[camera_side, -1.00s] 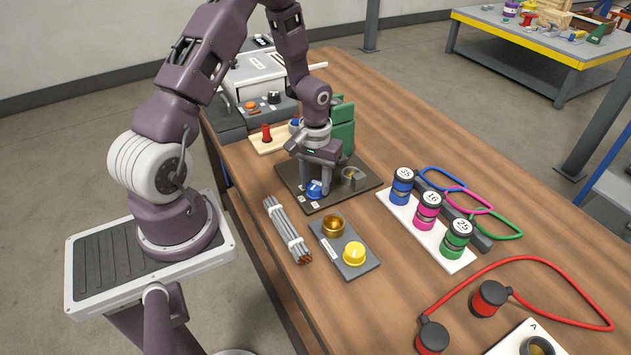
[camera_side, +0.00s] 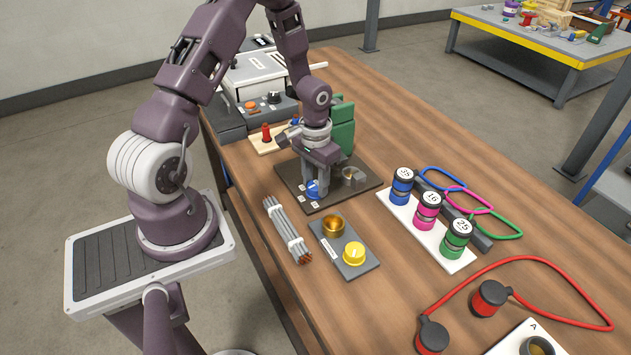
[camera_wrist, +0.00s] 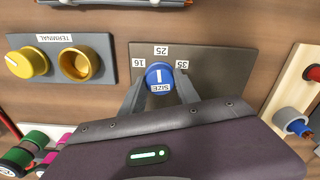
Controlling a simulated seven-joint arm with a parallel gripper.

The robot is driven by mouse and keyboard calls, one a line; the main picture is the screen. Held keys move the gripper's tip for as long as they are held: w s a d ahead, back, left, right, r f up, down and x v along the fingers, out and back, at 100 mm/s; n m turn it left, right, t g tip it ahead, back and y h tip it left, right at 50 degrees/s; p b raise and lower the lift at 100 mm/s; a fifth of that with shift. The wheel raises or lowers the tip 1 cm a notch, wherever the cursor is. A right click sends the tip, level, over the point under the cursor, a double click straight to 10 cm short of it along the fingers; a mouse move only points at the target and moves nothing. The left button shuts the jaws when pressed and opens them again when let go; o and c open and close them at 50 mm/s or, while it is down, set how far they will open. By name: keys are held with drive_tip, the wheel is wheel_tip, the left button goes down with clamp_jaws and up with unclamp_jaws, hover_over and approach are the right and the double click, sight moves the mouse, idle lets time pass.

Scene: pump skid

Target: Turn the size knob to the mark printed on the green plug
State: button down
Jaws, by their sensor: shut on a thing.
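The blue size knob (camera_wrist: 159,77) sits on a dark plate (camera_wrist: 215,62) with marks 16, 25 and 35. In the wrist view its white line points toward the 25 mark (camera_wrist: 161,50). My gripper (camera_wrist: 160,88) is shut on the knob, one finger at each side. In the side view my gripper (camera_side: 316,188) is down at the knob (camera_side: 313,189), which is partly hidden. The green plug (camera_side: 457,238) stands upright on a white strip, its cap printed 25.
A pink plug (camera_side: 428,210) marked 16 and a blue plug (camera_side: 402,185) marked 35 stand beside the green one. A grey cable bundle (camera_side: 286,230) lies left. A green block (camera_side: 342,130) rises behind.

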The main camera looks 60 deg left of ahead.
sight(315, 185)
drive_tip(key=shift+m, duration=0.6)
drive_tip(key=c, duration=0.9)
unclamp_jaws()
drive_tip(key=shift+r, duration=0.15)
wheel_tip(315, 185, up, 6)
drive_tip(key=shift+f, duration=0.1)
drive_tip(key=shift+r, duration=0.55)
